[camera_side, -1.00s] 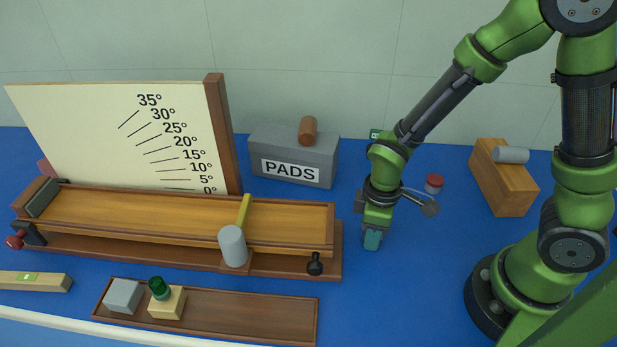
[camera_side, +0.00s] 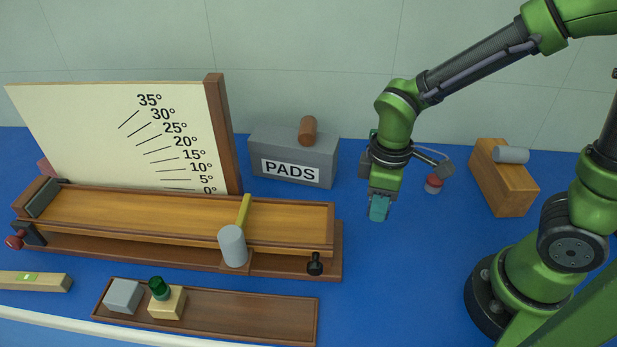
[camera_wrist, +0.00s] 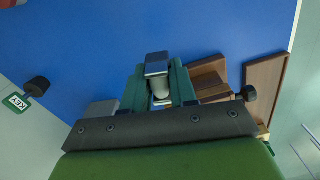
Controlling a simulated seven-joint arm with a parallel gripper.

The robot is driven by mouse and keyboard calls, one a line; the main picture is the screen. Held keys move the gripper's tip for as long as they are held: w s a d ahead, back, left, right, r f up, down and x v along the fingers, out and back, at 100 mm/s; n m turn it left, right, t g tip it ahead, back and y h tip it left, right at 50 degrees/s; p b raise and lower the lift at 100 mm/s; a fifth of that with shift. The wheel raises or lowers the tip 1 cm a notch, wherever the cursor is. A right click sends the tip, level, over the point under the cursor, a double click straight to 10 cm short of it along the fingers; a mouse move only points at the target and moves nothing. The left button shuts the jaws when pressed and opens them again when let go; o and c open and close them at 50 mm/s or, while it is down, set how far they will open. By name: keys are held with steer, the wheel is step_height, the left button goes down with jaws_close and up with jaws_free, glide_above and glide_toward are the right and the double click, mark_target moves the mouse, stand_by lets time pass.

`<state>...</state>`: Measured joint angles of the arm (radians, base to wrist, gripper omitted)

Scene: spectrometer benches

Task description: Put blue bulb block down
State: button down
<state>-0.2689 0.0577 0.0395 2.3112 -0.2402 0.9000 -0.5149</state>
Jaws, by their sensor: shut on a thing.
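My gripper (camera_side: 380,194) is over the blue table (camera_side: 420,265), right of the grey PADS box. It is shut on the blue bulb block (camera_side: 378,209), which shows as a small teal-blue piece at the fingertips and seems clear of the table. In the wrist view the two dark teal fingers of my gripper (camera_wrist: 158,88) stand on either side of the held block (camera_wrist: 157,63), with a grey-blue face and a pale round part below it. The fingers hide much of the block.
The PADS box (camera_side: 265,150) carries a brown cylinder. The long wooden bench (camera_side: 130,211) and a low tray (camera_side: 250,314) with a grey block and a green-bulb block lie left. Table front of the gripper is clear.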

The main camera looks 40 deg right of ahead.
steer(key=s+a+n, duration=0.1)
steer(key=s+a, duration=0.2)
steer(key=s, duration=0.1)
steer(key=s+a+f+n, duration=0.1)
steer(key=s+a, duration=0.3)
steer(key=s+a+f+n, duration=0.1)
steer(key=s+a, duration=0.2)
steer(key=shift+s+a+f, duration=0.15)
steer(key=shift+s+a, duration=0.15)
steer(key=shift+s, duration=0.1)
steer(key=shift+s+f, duration=0.15)
steer(key=shift+s, duration=0.05)
steer(key=shift+w+a+m, duration=0.1)
steer(key=shift+m, duration=0.2)
glide_above(288, 319)
steer(key=shift+f, duration=2.55)
